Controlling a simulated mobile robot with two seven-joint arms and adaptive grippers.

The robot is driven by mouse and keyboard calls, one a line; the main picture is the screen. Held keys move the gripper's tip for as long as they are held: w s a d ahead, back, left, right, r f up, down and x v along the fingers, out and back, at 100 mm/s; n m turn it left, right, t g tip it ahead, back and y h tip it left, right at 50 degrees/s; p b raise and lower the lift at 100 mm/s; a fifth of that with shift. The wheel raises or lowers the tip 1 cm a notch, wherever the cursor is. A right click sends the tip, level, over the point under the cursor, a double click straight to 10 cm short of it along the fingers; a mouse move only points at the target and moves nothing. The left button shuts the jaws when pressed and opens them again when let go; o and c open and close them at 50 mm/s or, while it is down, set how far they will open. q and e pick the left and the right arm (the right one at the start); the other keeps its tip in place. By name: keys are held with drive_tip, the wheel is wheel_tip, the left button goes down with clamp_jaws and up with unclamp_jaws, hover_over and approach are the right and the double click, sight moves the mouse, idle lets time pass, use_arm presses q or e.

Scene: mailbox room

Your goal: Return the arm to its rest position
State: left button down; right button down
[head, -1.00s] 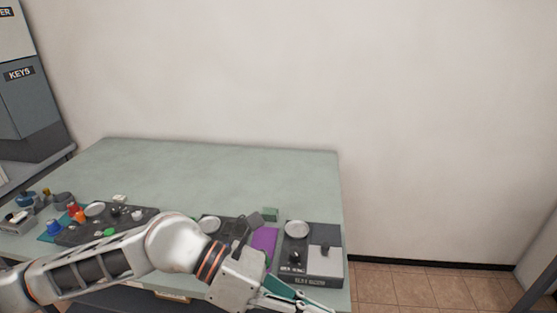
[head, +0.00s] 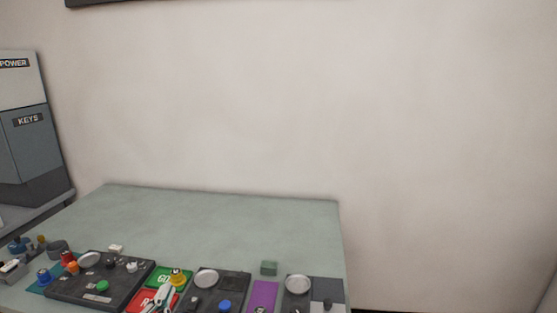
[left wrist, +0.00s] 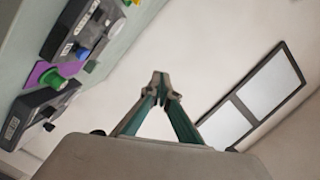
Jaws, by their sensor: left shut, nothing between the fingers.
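The rest of my left arm is out of the head view. My right gripper is in neither view.
The pale green table (head: 230,218) has a clear back half. Along its front are a dark panel with buttons (head: 100,278), a green block (head: 269,268), a purple plate (head: 263,296) and more dark panels. Cabinets marked POWER and KEYS (head: 28,120) stand left.

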use_arm(q)
drive_tip(key=s+a+f+n+g+y, duration=0.2)
drive_tip(key=s+a+f+g, duration=0.3)
drive_tip(key=s+a+f, duration=0.35)
drive_tip(key=s+a+f+n+g+y, duration=0.15)
drive_tip(key=s+a+f+g, duration=0.35)
drive_tip(key=s+f, duration=0.55)
drive_tip(key=w+d+f+n+t+h, duration=0.1)
drive_tip(key=d+f+t+h, duration=0.1)
drive_tip(key=d+f, duration=0.5)
drive_tip(key=w+d+f+n+t+h, duration=0.2)
drive_tip(key=d+f+h, duration=0.3)
drive_tip(key=d, duration=0.5)
drive_tip(key=shift+f, duration=0.95)
drive_tip(key=shift+h, duration=0.25)
